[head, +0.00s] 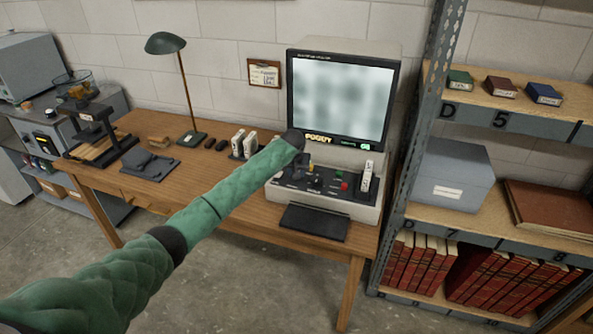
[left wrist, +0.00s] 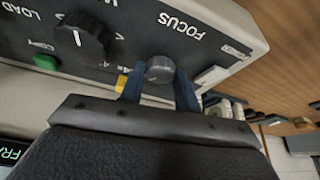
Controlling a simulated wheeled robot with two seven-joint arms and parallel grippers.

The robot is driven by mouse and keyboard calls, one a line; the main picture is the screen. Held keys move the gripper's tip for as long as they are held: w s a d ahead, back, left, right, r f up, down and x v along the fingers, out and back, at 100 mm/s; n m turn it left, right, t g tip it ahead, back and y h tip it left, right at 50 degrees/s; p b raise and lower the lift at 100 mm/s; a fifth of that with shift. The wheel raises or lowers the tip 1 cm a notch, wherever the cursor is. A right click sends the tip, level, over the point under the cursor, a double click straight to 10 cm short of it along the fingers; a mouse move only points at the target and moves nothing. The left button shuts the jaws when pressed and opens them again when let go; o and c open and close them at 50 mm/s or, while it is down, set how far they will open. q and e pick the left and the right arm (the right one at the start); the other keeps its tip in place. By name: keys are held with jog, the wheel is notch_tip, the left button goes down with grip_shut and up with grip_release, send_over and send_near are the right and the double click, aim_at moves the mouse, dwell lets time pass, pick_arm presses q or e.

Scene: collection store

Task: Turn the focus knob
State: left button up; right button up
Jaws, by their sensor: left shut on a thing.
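The microfilm reader (head: 385,60) stands at the right end of the wooden desk. Its screen (head: 340,98) shows only a blurred pale picture with yellow lettering below. The grey round focus knob (left wrist: 160,69) sits on the control panel beside the FOCUS label in the left wrist view. My left gripper (left wrist: 160,82) is shut on this knob, with one blue finger on each side. In the head view my left forearm reaches over the desk, and my wrist hides the knob. My right gripper is not in view.
A black knob with a white pointer (left wrist: 87,38) and a green button (left wrist: 46,62) are close to the gripper. A metal shelf post (head: 425,120) stands right of the reader. A lamp (head: 166,44) and small items occupy the desk's left.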

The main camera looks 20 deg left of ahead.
pick_arm(q)
jog(key=shift+m, duration=0.4)
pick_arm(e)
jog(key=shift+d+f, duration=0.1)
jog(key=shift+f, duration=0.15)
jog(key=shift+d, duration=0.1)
pick_arm(q)
jog(key=o, duration=1)
jog(key=shift+c, duration=0.2)
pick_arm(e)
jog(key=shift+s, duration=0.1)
pick_arm(q)
jog(key=shift+r, duration=0.1)
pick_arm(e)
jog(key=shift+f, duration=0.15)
pick_arm(q)
jog(key=shift+s+r, duration=0.2)
jog(key=shift+r, duration=0.15)
jog(key=b+v, duration=0.2)
jog(key=v, duration=0.4)
jog(key=shift+a+r, duration=0.15)
jog(key=shift+r, duration=0.25)
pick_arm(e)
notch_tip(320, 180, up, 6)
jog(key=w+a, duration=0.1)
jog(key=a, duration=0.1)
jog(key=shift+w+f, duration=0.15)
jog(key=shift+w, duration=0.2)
pick_arm(q)
jog(key=shift+s, duration=0.15)
